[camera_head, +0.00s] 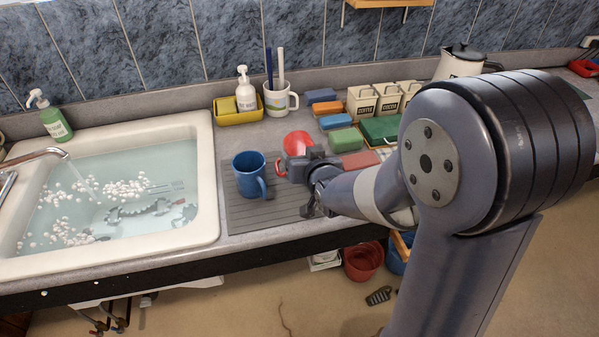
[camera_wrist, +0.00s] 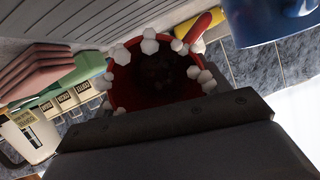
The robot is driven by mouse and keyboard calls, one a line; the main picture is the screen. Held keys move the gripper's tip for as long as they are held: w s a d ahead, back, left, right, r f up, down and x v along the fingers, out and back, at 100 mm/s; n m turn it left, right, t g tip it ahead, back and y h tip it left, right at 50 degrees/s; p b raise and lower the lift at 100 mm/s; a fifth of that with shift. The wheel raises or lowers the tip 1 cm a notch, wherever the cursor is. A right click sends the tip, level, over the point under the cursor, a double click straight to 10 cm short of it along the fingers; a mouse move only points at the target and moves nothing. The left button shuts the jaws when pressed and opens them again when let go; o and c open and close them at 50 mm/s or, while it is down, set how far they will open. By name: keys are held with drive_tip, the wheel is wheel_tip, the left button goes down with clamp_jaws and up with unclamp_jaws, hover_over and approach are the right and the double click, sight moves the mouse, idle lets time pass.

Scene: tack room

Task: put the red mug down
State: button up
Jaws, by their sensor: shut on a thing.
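The red mug (camera_head: 297,142) is held over or at the right part of the grey ridged draining mat (camera_head: 238,213), just right of the blue mug (camera_head: 249,175). My gripper (camera_head: 305,168) is shut on it and hides much of it in the head view. In the wrist view the red mug (camera_wrist: 120,82) shows its dark opening, with white foam-like beads around the rim. Its handle (camera_wrist: 203,27) points towards the blue mug (camera_wrist: 265,20). I cannot tell whether its base touches the mat.
A sink (camera_head: 207,190) with water and white beads lies to the left. Behind stand a yellow caddy (camera_head: 240,116) and a white mug (camera_head: 280,101) holding brushes. Coloured blocks (camera_head: 341,139) and canisters (camera_head: 362,102) stand to the right. The mat's front part is clear.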

drive_tip(key=shift+f, duration=2.4)
drive_tip(key=shift+f, duration=0.15)
drive_tip(key=o, duration=1.3)
drive_tip(key=shift+b+v, duration=0.55)
drive_tip(key=shift+v, duration=5.55)
drive_tip(key=shift+w, duration=0.15)
